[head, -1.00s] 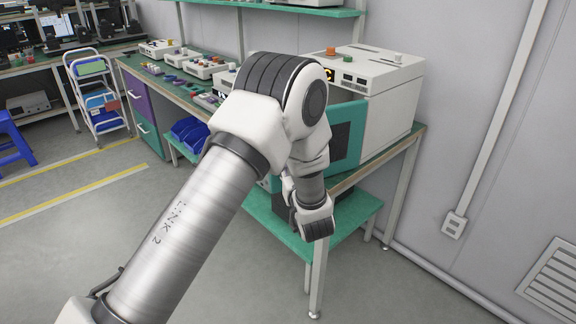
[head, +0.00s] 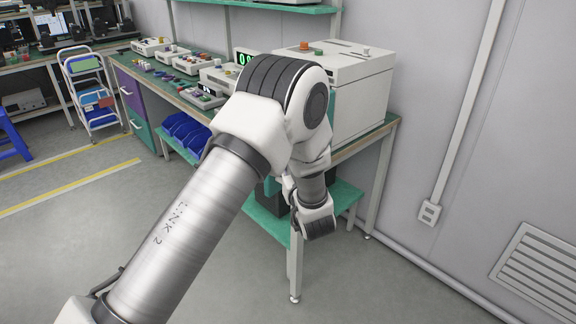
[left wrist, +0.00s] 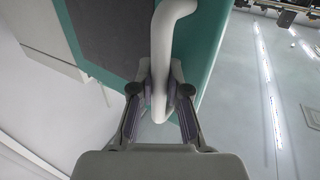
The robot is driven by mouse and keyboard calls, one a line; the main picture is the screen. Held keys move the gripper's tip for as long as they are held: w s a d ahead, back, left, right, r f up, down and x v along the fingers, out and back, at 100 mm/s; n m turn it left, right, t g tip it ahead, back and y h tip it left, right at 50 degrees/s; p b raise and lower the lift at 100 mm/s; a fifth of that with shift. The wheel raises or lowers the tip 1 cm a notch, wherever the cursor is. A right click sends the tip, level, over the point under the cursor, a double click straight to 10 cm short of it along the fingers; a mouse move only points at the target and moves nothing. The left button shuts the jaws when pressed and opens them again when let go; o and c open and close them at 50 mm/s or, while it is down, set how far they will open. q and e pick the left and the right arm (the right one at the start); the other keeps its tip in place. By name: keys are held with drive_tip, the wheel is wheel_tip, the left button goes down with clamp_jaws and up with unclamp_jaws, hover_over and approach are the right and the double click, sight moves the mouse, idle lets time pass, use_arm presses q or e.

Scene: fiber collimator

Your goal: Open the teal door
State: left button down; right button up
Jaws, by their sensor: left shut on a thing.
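In the left wrist view, the teal door (left wrist: 207,42) fills the top middle, with a dark grey panel (left wrist: 100,28) set in it. A pale curved bar handle (left wrist: 167,38) stands out from the door. My left gripper (left wrist: 160,88) is shut on this handle, one finger on each side of it. In the head view, my left arm hides the gripper, the handle and most of the door. The white box-shaped appliance (head: 358,95) shows behind the arm on the bench. My right gripper is not in view.
The green-topped bench (head: 385,128) carries the appliance and several small instruments. A lower teal shelf (head: 345,196) and a bench leg (head: 295,262) are close to my left wrist. Blue bins (head: 183,133) sit left. The floor at front right is clear.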

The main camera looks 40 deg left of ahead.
use_arm(q)
drive_tip(key=c, duration=1.1)
unclamp_jaws()
drive_tip(key=shift+c, duration=0.2)
drive_tip(key=v, duration=0.7)
drive_tip(key=shift+s+d, duration=0.2)
drive_tip(key=shift+d, duration=0.05)
